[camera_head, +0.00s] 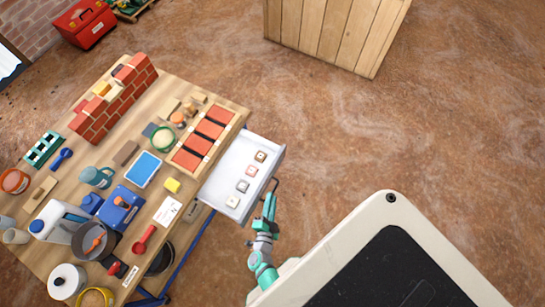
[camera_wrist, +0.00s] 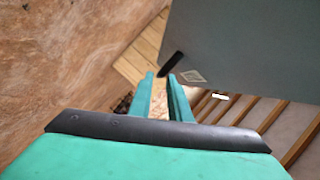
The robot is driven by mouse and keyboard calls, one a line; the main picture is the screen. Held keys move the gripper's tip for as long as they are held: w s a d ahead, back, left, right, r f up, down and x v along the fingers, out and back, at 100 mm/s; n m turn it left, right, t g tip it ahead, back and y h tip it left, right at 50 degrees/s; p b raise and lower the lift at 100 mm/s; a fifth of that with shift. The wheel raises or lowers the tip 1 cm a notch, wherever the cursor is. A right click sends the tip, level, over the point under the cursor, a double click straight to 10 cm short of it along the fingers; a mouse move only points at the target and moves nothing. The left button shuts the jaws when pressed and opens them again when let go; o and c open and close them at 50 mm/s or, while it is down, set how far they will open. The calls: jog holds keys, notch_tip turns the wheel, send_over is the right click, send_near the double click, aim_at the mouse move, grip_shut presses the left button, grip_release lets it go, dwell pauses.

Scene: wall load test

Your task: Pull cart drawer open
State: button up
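The cart drawer (camera_head: 224,187) is a pale grey tray that stands pulled out from the right side of the wooden-topped cart (camera_head: 150,186). Several small square blocks lie in it. A dark bar handle (camera_wrist: 171,63) is on its grey front, which fills the upper right of the wrist view. My teal gripper (camera_head: 269,203) is just outside the drawer front, by the handle. In the wrist view my gripper's fingertips (camera_wrist: 161,75) are apart, with the near end of the handle at or just past the gap. I cannot see clear contact on both sides.
Tools, mugs, containers and a small brick wall (camera_head: 113,103) crowd the cart top. A wooden crate (camera_head: 335,32) stands at the top, and a red toolbox (camera_head: 84,22) is at the upper left. The brown floor (camera_head: 400,140) right of the drawer is clear.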

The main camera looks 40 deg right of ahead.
jog(key=v, duration=0.5)
jog(key=shift+s+a, duration=0.15)
dwell(0.3)
jog(key=s+a+r+n+t+y, duration=0.1)
jog(key=s+a+r+n+y, duration=0.2)
jog(key=r, duration=0.9)
jog(key=s+a+r+n+t+y, duration=0.2)
jog(key=a+r+n+y, duration=0.2)
jog(key=a+r+n, duration=0.3)
jog(key=s+a+r+n+t+y, duration=0.2)
jog(key=s+a+r+n+y, duration=0.1)
jog(key=r+n, duration=0.8)
notch_tip(320, 180, up, 6)
jog(key=a+y, duration=0.1)
jog(key=a, duration=0.1)
jog(key=shift+s+a+f, duration=0.15)
jog(key=shift+s+a, duration=0.15)
